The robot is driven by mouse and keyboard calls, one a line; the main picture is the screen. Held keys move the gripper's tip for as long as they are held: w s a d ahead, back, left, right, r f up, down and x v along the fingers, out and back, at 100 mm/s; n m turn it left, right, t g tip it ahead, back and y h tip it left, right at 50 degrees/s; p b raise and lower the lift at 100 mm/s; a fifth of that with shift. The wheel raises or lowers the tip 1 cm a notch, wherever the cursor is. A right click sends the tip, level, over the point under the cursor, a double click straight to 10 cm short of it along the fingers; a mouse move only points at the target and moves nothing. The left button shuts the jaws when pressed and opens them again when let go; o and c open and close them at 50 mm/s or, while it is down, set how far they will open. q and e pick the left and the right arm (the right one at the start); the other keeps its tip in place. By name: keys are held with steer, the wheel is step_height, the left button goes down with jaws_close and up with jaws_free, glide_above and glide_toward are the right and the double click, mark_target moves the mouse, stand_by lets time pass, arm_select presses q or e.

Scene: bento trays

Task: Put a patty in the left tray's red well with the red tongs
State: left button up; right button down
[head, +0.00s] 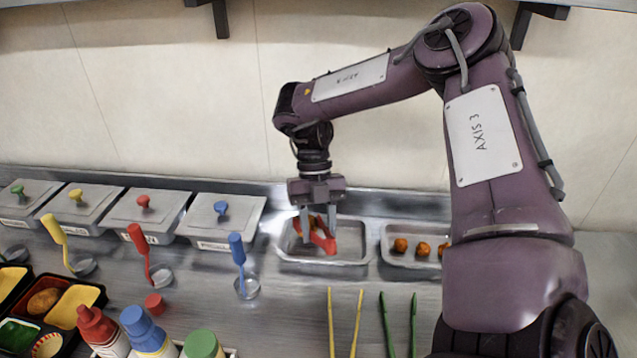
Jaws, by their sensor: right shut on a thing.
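My right gripper (318,222) is shut on the red tongs (325,242), which point down into a metal pan (322,268) at the back. Some orange-brown food (311,222) shows behind the tongs; I cannot tell whether the tongs grip it. A black tray (104,300) at the lower left has a red well holding a brown, patty-like piece (44,301), beside yellow and green wells. Another tray (8,303) is cut off by the left edge, with a yellow part showing; its red well is hard to make out. My left gripper is out of view.
A second pan (395,262) holds round orange-brown pieces. Lidded containers (142,215) line the back left, with coloured ladles in front. Bottles (147,332) stand at the front. Yellow tongs (345,320) and green tongs (397,325) lie front centre. Counter between ladles and yellow tongs is clear.

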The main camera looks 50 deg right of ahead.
step_height(320, 180, up, 7)
steer(key=p, duration=0.5)
steer(key=shift+f, duration=0.15)
